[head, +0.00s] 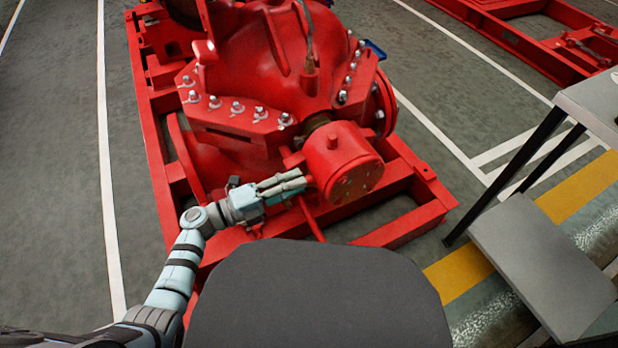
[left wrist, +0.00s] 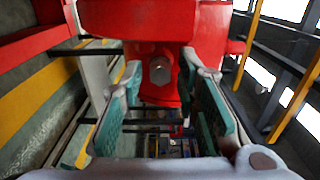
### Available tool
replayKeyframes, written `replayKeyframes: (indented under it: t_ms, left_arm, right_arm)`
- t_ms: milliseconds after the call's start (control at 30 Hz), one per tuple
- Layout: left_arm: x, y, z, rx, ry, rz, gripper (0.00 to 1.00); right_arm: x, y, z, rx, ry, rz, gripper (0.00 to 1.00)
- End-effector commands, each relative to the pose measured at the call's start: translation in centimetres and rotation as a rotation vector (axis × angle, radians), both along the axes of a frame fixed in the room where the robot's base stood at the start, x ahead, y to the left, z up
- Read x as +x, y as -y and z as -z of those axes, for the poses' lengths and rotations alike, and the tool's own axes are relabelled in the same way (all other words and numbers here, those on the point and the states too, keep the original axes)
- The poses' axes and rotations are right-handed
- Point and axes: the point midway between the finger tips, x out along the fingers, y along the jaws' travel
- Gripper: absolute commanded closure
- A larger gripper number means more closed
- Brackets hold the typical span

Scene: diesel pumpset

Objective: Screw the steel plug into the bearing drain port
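The red bearing housing (head: 332,150) sticks out from the near end of the pump in the head view. It fills the top middle of the left wrist view (left wrist: 125,20). A grey hex-headed steel plug (left wrist: 160,70) shows end-on in a red boss below the housing; how deep it sits I cannot tell. My left gripper (head: 300,184) is at the housing's lower left. In the left wrist view its teal-padded fingers (left wrist: 161,72) are open, one each side of the plug, with gaps visible. The plug is hidden in the head view. My right gripper is not in view.
The red base frame (head: 405,228) runs around and under the pump, close to my left arm. A red pipe (head: 310,218) slopes below the housing. A grey table (head: 590,100) and a low grey platform (head: 540,255) stand at the right. The floor at left is clear.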

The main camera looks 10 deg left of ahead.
Motion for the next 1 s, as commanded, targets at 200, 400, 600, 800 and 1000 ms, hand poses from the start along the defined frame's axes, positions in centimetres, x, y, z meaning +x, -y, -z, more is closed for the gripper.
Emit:
replayKeyframes:
  t_ms: [200, 400, 600, 800, 1000]
  left_arm:
    - [0.01, 0.01, -0.04, 0.0, 0.0, 0.0, 0.79]
    - [0.01, 0.01, -0.04, 0.0, 0.0, 0.0, 1.0]
    - [0.03, 0.05, -0.08, -0.001, 0.001, 0.0, 1.0]
    - [0.04, 0.07, -0.05, 0.009, 0.017, 0.0, 1.0]
    - [0.05, 0.08, -0.06, 0.347, 0.551, 0.0, 1.0]
  right_arm:
    - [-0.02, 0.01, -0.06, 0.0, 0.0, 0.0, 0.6]
    - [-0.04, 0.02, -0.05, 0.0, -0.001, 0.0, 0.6]
    - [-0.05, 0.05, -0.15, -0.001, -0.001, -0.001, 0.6]
    - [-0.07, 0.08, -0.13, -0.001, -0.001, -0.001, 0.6]
    - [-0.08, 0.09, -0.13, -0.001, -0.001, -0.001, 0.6]
